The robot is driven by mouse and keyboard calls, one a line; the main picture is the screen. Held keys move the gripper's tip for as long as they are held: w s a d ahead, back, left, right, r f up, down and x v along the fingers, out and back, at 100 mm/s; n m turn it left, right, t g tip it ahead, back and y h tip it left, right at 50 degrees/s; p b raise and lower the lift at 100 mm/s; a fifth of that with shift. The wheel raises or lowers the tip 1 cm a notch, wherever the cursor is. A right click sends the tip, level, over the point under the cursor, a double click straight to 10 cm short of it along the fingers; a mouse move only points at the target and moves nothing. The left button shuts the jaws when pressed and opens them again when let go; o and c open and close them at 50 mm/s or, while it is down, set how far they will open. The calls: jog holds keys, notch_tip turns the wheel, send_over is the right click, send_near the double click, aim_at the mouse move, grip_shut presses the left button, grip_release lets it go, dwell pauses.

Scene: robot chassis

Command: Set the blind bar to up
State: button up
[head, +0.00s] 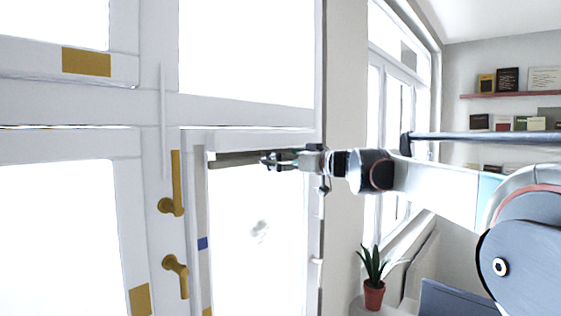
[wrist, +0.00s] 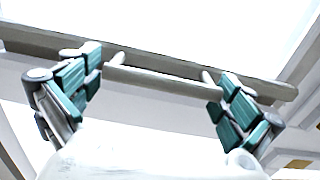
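The blind bar (head: 235,158) is a grey horizontal bar near the top of the lower right window pane. In the wrist view the bar (wrist: 32,41) runs across the picture, tilted down to the right, with a lighter handle (wrist: 160,82) on two short posts in front of it. My gripper (head: 267,160) is at the bar's right part. In the wrist view its two teal-padded fingers (wrist: 160,78) are wide apart, one at each end of the handle. I cannot tell whether the pads touch the handle.
Gold window handles (head: 176,185) (head: 178,275) are on the frame left of the bar. A wall edge stands right of the window. A potted plant (head: 374,292) is lower right, and shelves with books (head: 508,80) are on the far wall.

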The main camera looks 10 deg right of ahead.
jog(key=shift+r, duration=0.3)
jog(key=v, duration=1.2)
jog(key=shift+f, duration=0.3)
